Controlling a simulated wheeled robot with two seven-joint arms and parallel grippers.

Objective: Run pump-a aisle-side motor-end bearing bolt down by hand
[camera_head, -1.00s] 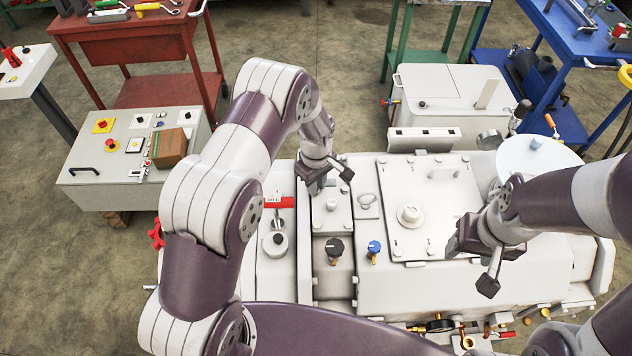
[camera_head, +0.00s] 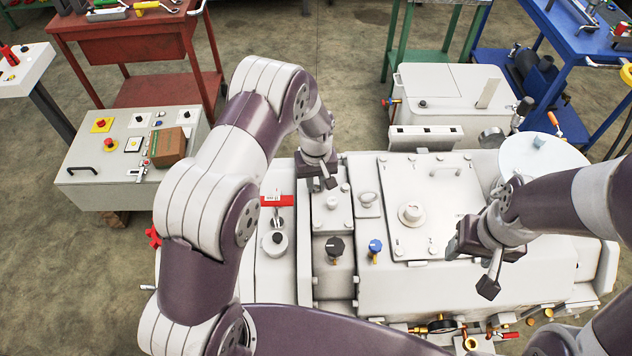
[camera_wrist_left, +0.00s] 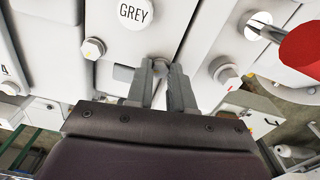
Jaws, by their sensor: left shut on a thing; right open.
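The pump (camera_head: 455,270) is a pale grey block with a lidded top, and several bolts sit on its narrow left section. My left gripper (camera_head: 318,183) points down at the far end of that section. In the left wrist view, its two fingers (camera_wrist_left: 161,88) are shut on a grey bolt head (camera_wrist_left: 158,62), which the fingertips partly hide. In the head view the gripper hides this bolt. Other bolts stand apart from the fingers, one to the left (camera_wrist_left: 92,48) and one to the right (camera_wrist_left: 224,70). My right gripper (camera_head: 490,262) is open and empty above the pump's right part.
A red-handled part (camera_head: 278,200) stands close left of the left gripper. A control box (camera_head: 110,185) is at the left. A red bench (camera_head: 120,45) and a blue bench (camera_head: 570,50) stand behind.

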